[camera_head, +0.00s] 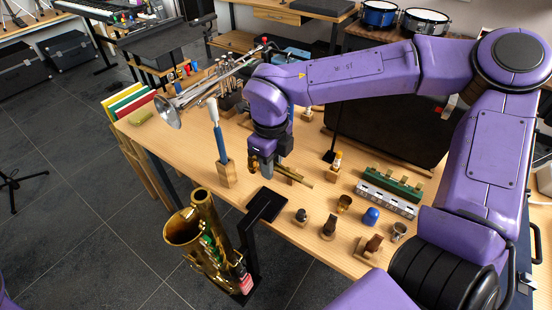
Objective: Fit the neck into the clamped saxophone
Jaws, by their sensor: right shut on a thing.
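The brass saxophone (204,236) stands at the table's front edge, its wide bell at the left and its upper tube opening upward. A black clamp or stand (247,245) is beside it on the right. My right gripper (262,172) points down over the table, behind and to the right of the saxophone, and is shut on a brass piece that looks like the neck (294,176). The neck shows on the gripper's right side; the part between the fingers is hidden. It is apart from the saxophone. My left gripper is not in view.
A wooden block with an upright blue-handled tool (219,140) stands left of my right gripper. Small mouthpieces and a blue piece (371,216) stand at right, before a silver-and-green harmonica-like part (387,198).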

